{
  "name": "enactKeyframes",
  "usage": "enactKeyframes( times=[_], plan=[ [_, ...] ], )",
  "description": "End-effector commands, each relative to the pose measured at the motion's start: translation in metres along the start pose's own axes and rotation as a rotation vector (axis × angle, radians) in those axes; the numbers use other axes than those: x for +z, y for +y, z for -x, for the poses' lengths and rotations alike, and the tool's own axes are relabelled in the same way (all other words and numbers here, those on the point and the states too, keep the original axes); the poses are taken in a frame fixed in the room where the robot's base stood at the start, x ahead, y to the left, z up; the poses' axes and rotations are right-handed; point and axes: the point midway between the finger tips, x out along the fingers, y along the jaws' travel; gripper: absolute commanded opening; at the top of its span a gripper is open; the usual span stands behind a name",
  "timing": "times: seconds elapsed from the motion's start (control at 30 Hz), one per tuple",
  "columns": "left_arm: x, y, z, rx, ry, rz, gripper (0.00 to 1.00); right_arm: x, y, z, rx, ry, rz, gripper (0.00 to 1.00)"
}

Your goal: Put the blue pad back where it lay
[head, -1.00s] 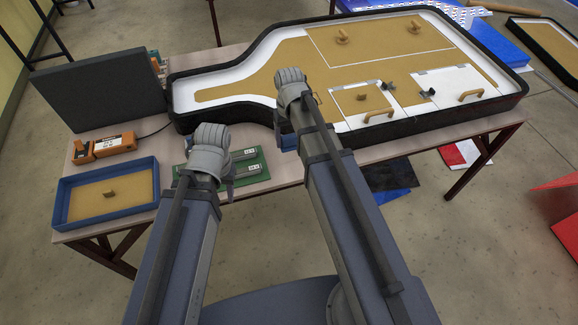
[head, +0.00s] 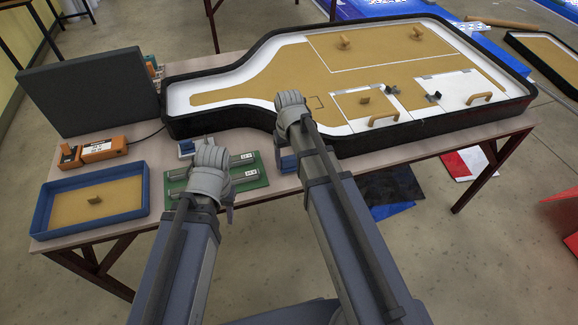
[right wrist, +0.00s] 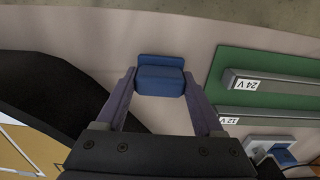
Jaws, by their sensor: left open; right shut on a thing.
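The blue pad (right wrist: 160,80) is a small blue block between the fingertips of my right gripper (right wrist: 160,92) in the right wrist view. That gripper is shut on it, above the pale table strip beside the green board (right wrist: 262,85). In the head view the pad (head: 288,163) shows partly beside my right gripper (head: 292,150), near the table's front edge. I cannot tell whether the pad touches the table. My left gripper (head: 206,206) is open and empty in front of the green board (head: 250,183), hiding part of it.
Two grey bars marked 24 V (right wrist: 258,85) and 12 V (right wrist: 229,120) lie on the board. A white block with a blue part (head: 186,148) stands behind it.

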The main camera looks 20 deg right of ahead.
Motion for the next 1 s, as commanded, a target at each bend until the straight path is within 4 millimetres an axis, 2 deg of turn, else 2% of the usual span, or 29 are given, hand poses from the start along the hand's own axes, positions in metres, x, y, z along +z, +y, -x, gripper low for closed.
enactKeyframes(
  times=[0.03,0.07,0.47,0.5,0.77,1.0],
  plan=[
    [-0.0007,0.0012,-0.0121,0.000,0.000,0.000,0.43,0.0000,0.0000,-0.0122,0.000,0.000,0.000,0.17],
    [-0.0008,0.0013,-0.0137,0.000,0.000,0.000,0.43,0.0000,0.0000,-0.0138,0.000,0.000,0.000,0.17],
    [-0.0009,0.0015,-0.0156,0.000,0.000,0.000,0.43,0.0000,0.0000,-0.0157,0.000,0.000,0.000,0.17],
    [-0.0009,0.0015,-0.0157,0.000,0.000,0.000,0.43,0.0000,0.0000,-0.0158,0.000,0.000,0.000,0.70],
    [-0.0009,0.0014,-0.0146,0.000,0.000,0.000,0.43,0.0001,0.0000,-0.0147,0.000,0.000,0.000,0.99],
    [-0.0008,0.0014,-0.0143,0.000,0.000,0.000,0.43,0.0000,0.0000,-0.0144,0.000,0.000,0.000,0.99]
  ],
)
